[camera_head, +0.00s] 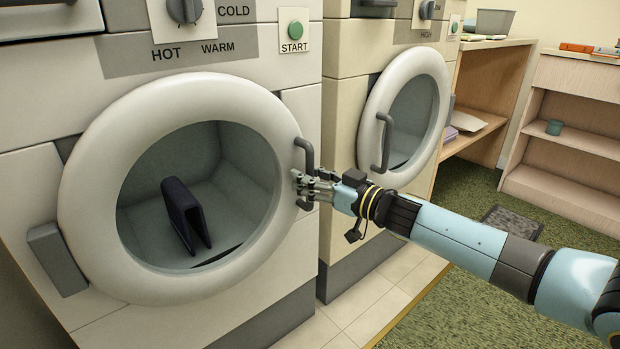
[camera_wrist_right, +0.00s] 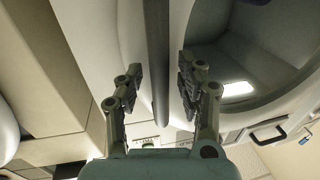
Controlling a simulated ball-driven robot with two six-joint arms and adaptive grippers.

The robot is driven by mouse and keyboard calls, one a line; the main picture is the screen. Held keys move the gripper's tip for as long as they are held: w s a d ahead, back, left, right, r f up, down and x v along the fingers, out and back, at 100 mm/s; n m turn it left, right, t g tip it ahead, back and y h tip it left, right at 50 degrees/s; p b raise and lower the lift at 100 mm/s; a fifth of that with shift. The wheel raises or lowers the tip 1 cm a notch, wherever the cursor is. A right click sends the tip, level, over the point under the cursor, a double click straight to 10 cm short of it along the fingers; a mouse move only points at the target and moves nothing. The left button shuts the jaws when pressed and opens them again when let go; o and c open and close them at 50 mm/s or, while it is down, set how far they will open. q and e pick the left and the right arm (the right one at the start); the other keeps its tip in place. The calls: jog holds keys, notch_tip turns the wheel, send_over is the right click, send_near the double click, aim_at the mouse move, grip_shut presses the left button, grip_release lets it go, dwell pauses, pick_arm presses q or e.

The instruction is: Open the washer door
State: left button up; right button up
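The washer (camera_head: 290,262) stands at the left with HOT, WARM and COLD markings. Its round white door (camera_head: 85,190) looks closed, with a hinge block (camera_head: 57,258) at its left. A dark blue folded cloth (camera_head: 180,208) shows inside through the door glass. The grey bar handle (camera_head: 304,150) is on the door's right edge. My right gripper (camera_head: 302,187) is at the handle's lower part. In the right wrist view its fingers (camera_wrist_right: 160,80) are apart, with the handle bar (camera_wrist_right: 157,40) between them and gaps at both sides. My left gripper is out of view.
A second machine (camera_head: 345,110) stands close at the right, with its own round door (camera_head: 433,72) and handle (camera_head: 384,140). Further right are a wooden table (camera_head: 490,75) and a low shelf (camera_head: 572,85). Tile (camera_head: 368,305) and green carpet cover the floor.

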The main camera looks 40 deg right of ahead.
grip_shut()
dwell(0.3)
jog(key=shift+s, duration=0.1)
